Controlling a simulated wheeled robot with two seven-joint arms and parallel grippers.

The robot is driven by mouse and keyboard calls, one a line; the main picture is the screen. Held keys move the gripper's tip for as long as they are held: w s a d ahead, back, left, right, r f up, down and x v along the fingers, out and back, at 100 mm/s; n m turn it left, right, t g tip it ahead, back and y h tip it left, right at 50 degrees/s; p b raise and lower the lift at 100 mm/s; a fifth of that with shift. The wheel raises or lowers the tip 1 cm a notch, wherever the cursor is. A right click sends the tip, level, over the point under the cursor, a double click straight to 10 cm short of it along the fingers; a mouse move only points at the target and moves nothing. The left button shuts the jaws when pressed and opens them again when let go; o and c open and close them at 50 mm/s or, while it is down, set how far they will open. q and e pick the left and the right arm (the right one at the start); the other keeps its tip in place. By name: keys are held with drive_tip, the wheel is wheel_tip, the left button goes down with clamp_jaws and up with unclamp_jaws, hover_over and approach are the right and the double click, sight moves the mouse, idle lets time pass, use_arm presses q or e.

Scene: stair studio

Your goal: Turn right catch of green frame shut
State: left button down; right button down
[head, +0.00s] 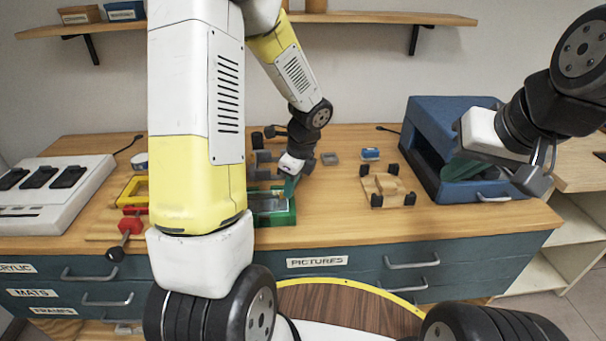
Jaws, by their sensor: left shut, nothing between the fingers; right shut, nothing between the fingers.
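The green frame (275,219) lies on the wooden workbench, partly hidden behind my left arm. Its front rim and right side show, with a greyish inside. Its catches are too small and too covered to make out, so I cannot tell how the right catch is turned. My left gripper (291,178) is shut and empty, pointing down at the back right part of the green frame. I cannot tell whether it touches the frame. My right gripper (540,172) is shut and empty, in front of the blue box at the right, well away from the frame.
The blue box (428,112) has an open front with something green inside.

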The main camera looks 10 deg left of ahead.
use_arm(q)
drive_tip(key=shift+w, duration=0.15)
drive_tip(key=shift+w+d, duration=0.1)
drive_tip(key=shift+w, duration=0.55)
drive_tip(key=shift+s+d, duration=0.1)
drive_tip(key=shift+d, duration=0.45)
drive_tip(key=d, duration=0.3)
drive_tip(key=shift+s+r, duration=0.3)
drive_tip(key=shift+s, duration=0.05)
drive_tip(key=v, duration=1)
drive_tip(key=shift+a, duration=0.1)
